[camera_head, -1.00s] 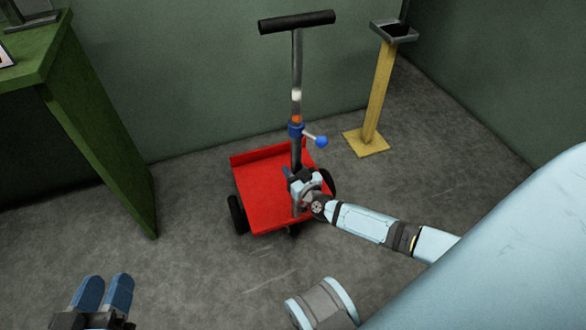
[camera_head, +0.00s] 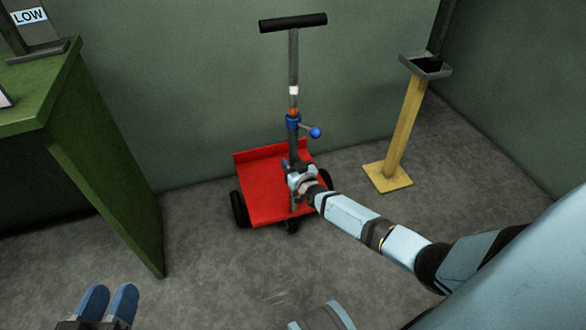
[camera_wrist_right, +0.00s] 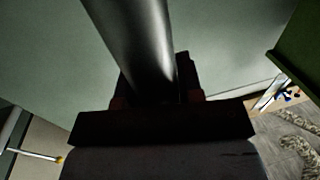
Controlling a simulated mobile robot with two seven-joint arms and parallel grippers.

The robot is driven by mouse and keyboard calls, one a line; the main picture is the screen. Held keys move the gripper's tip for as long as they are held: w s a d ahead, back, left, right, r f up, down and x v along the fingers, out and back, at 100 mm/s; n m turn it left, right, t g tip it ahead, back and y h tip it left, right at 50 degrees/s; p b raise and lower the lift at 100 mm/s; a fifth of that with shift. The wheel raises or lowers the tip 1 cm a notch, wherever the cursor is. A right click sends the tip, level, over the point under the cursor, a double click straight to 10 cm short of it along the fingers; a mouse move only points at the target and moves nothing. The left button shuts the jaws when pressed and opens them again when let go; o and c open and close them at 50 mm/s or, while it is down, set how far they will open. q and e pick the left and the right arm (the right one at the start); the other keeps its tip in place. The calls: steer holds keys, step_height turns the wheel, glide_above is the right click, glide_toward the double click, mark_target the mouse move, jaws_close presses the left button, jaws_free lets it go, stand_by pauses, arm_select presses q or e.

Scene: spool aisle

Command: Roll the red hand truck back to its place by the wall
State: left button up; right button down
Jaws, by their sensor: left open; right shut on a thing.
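The red hand truck (camera_head: 262,190) stands upright on the grey floor, close to the green wall, in the head view. Its dark upright post carries a black crossbar handle (camera_head: 293,22) and a blue clamp with a blue-knobbed lever (camera_head: 315,132). My right gripper (camera_head: 294,174) is shut on the post low down, just above the red deck. The right wrist view shows the dark post (camera_wrist_right: 140,45) between the jaws (camera_wrist_right: 160,105). My left gripper (camera_head: 108,302) is open and empty at the bottom left, apart from the truck.
A green table (camera_head: 110,165) stands at the left, with a "LOW" sign (camera_head: 30,16) on it. A yellow post stand (camera_head: 405,125) with a dark tray top stands right of the truck. The floor in front of the truck is clear.

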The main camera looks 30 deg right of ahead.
steer(key=shift+w+d, duration=0.2)
steer(key=shift+w, duration=0.35)
arm_select(q)
steer(key=shift+w, duration=0.25)
arm_select(e)
steer(key=shift+w+r, duration=0.1)
steer(key=shift+r, duration=0.05)
steer(key=c, duration=0.8)
jaws_free()
arm_select(q)
steer(key=shift+f, duration=0.1)
step_height(320, 180, up, 7)
steer(key=t+p, duration=0.3)
steer(key=p, duration=0.2)
steer(key=shift+a+r+n, duration=0.15)
steer(key=shift+r+n, duration=0.05)
steer(key=shift+n, duration=0.2)
arm_select(e)
steer(key=s, duration=1.3)
steer(key=shift+s+a, duration=0.3)
steer(key=shift+s, duration=0.05)
